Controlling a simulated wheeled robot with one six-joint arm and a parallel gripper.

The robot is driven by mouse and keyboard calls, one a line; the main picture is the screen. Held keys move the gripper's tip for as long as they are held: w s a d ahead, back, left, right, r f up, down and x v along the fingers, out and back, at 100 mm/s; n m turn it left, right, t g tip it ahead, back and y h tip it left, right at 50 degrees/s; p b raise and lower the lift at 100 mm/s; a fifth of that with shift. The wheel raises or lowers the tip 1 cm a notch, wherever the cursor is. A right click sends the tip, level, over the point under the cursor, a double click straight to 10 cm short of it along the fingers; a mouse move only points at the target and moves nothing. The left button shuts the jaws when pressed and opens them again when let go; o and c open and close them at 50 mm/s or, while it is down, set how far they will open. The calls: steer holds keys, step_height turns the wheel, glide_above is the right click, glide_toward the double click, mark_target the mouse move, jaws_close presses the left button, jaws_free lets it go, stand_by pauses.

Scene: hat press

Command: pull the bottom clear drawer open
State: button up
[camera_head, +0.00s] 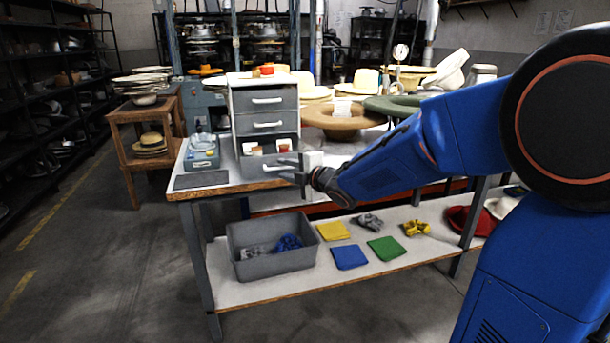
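A small grey drawer unit (234,125) stands on the workbench, left of the picture's middle. Its top drawer (267,100) and middle drawer (267,124) have grey fronts with light handles and look shut. The gripper hides part of the drawer front. I cannot tell whether it touches the drawer or its handle.
Hats, including a brown one (343,118), crowd the bench to the right. The lower shelf holds a grey bin (275,262) and folded cloths (350,257). Floor at the front left is clear.

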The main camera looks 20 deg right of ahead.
steer(key=v, duration=1.6)
steer(key=shift+s, duration=0.25)
steer(key=shift+d+r, duration=0.1)
steer(key=s+d+f+m+g+h, duration=0.35)
steer(key=s+d+m+h, duration=0.6)
steer(key=m, duration=0.45)
steer(key=s+a+f+m+g+y, duration=0.1)
steer(key=s+a+f+m+g, duration=0.1)
steer(key=s, duration=0.7)
steer(key=s+a+f+m+g+y, duration=0.2)
steer(key=s+a+f+m+g, duration=0.1)
steer(key=s+f, duration=0.4)
steer(key=s+m+g, duration=0.1)
steer(key=s+m, duration=0.1)
steer(key=shift+a+f+m, duration=0.15)
steer(key=shift+f+m, duration=0.15)
